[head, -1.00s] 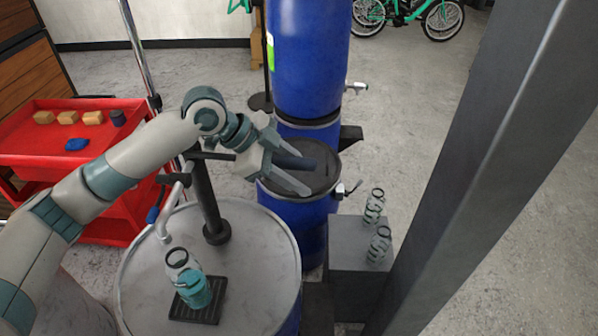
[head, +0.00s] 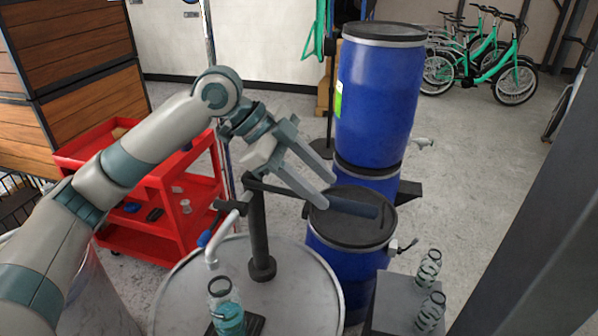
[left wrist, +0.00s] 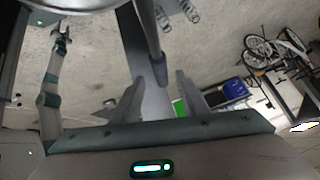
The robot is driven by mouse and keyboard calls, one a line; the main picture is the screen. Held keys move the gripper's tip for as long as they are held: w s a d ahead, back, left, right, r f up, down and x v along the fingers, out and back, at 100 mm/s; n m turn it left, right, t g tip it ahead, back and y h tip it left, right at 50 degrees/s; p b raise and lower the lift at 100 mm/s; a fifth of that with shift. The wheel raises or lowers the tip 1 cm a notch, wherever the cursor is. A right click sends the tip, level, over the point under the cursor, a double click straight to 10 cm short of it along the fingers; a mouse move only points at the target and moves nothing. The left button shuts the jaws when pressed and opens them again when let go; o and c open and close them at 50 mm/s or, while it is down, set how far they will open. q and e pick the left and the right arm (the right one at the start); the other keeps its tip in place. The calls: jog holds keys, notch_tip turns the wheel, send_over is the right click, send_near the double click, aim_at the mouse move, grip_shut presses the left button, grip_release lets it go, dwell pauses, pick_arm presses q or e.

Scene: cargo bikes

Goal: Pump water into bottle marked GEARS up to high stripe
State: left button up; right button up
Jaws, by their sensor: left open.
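A clear bottle (head: 228,317) with teal water in its lower part stands under the pump spout (head: 211,256) on a dark square pad. The frame's bottom edge cuts it off, and I cannot read its marking or stripes. The pump's dark post (head: 260,235) rises from a grey drum top, and its lever ends in a thick grip (head: 357,207). My left gripper (head: 330,191) is open, its fingers at the lever beside the grip. The left wrist view shows the grip (left wrist: 160,76) between the spread fingers, with no closed hold. My right gripper (left wrist: 62,38) shows small in that view; its jaws are unclear.
Two more clear bottles (head: 430,268) (head: 431,312) stand on a grey block (head: 393,303) at the right. Stacked blue barrels (head: 375,105) rise behind the lever. A red cart (head: 150,240) stands left, and a dark post (head: 540,230) fills the right edge.

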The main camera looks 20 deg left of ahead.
pick_arm(q)
jog(key=shift+b+v, duration=0.45)
jog(key=shift+v, duration=2.25)
jog(key=shift+d+f, duration=0.1)
jog(key=shift+f, duration=0.05)
